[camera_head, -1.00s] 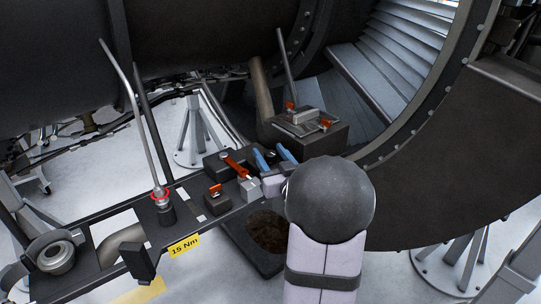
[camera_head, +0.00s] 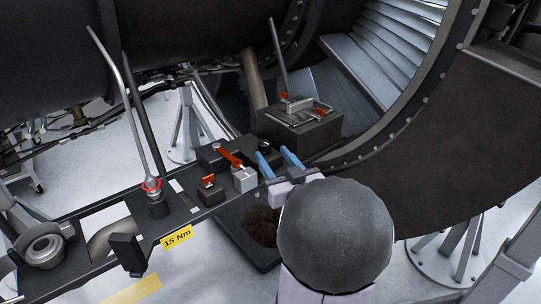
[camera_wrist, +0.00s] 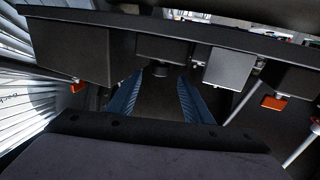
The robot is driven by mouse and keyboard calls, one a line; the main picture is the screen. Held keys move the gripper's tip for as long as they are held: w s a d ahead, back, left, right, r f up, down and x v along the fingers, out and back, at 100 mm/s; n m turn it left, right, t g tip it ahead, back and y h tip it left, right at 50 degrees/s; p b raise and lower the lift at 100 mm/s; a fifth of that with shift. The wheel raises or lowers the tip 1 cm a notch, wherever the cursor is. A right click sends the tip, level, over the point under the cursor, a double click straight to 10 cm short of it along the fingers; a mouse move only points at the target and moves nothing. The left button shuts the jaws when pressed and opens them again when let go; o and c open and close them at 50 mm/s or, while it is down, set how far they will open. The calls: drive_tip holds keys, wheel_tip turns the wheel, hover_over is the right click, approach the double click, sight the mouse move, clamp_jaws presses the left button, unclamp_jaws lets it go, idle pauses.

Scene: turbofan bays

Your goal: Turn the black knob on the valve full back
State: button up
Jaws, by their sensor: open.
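The small black knob (camera_head: 265,147) sits on a dark valve block among the fittings on the bench, just beyond my fingertips in the head view. In the wrist view the knob (camera_wrist: 160,70) shows as a short dark cylinder at the top, ahead of and roughly centred between the blue fingers. My gripper (camera_head: 273,152) is open and empty, with its blue fingers apart; it also shows in the wrist view (camera_wrist: 160,82). A gap seems to remain between the fingertips and the knob. The knob's turn position cannot be read.
An orange lever (camera_head: 229,154), a grey block (camera_head: 243,179) and a block with an orange switch (camera_head: 209,184) stand left of my gripper. A large dark box (camera_head: 308,136) stands to the right. A red-ringed wrench (camera_head: 154,190) stands farther left. The curved engine casing (camera_head: 445,150) bounds the right.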

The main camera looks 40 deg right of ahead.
sight(264, 142)
drive_tip(key=shift+s, duration=0.15)
